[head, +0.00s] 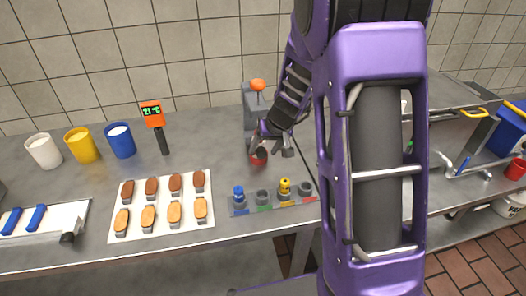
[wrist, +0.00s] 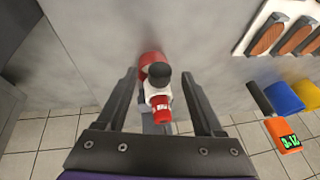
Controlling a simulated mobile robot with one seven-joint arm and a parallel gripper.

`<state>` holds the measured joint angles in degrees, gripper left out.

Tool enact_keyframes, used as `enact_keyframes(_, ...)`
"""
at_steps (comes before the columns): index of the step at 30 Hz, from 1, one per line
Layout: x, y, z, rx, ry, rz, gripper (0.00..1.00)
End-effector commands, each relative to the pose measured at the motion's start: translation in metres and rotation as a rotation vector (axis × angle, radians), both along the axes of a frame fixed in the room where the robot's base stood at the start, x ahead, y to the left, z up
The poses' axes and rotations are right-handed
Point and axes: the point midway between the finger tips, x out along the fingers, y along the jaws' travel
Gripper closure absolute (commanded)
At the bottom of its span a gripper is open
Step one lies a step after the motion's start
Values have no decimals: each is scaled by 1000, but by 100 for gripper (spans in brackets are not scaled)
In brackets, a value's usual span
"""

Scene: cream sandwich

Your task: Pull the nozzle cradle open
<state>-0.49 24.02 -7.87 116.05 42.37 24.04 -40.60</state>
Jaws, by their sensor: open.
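A grey stand (head: 249,103) with an orange top (head: 258,85) stands at the back of the counter, partly hidden by my arm. A red part (head: 258,158) shows low in front of it, beside my gripper (head: 272,148). In the wrist view, a red and white fitting (wrist: 157,97) with a black round knob (wrist: 159,72) lies between the spread fingers of my gripper (wrist: 158,80). The fingers are open on either side of it, with visible gaps. I cannot tell which part is the nozzle cradle or whether it is open.
A colour-marked strip (head: 272,207) with several small nozzle-like pieces lies in front. A white tray (head: 160,227) of oval biscuits is to its left. An orange thermometer (head: 151,115) and white, yellow and blue cups (head: 121,141) stand behind. The tiled wall is close behind.

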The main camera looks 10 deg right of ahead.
Motion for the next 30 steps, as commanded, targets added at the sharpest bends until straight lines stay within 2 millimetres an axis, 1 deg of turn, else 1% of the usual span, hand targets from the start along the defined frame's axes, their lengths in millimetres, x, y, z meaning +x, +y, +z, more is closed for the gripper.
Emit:
enact_keyframes(1, 2, 1, -5, 0, 0, -1, 31)
enact_keyframes(4, 4, 2, -10, -1, -1, -1, 31)
enact_keyframes(13, 5, 2, -11, 0, -2, 0, 31)
enact_keyframes(14, 5, 2, -11, 0, -1, 0, 34)
enact_keyframes(18, 5, 2, -11, 0, -1, 0, 60)
enact_keyframes(23, 5, 2, -11, 0, -1, 0, 88)
enact_keyframes(24, 5, 2, -11, 0, -1, 0, 96)
enact_keyframes(25, 5, 2, -11, 0, -1, 0, 100)
enact_keyframes(30, 5, 2, -11, 0, -1, 0, 100)
